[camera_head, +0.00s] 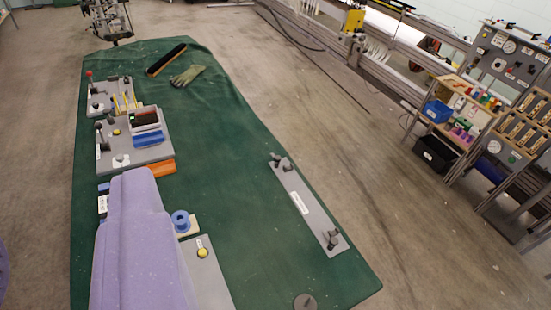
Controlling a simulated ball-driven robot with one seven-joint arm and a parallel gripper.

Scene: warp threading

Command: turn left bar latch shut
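A long grey bar plate (318,222) lies on the green-covered table, to the right of its middle, with a white label at its centre. A dark latch-like fitting (281,161) stands at its far left end. Another dark fitting (333,239) stands at its near right end. Both are small here, and I cannot tell whether either is turned open or shut. I cannot read the label. My gripper's fingers do not show. A large lavender shape, which looks like part of my arm, covers the table's lower left and hides what is under it.
Grey boards (120,159) with levers, a tray and coloured pieces line the table's left side. A blue spool (181,221) stands near the lavender shape. A glove (188,76) and brush (166,59) lie at the far end. The green cloth (240,185) is clear left of the bar.

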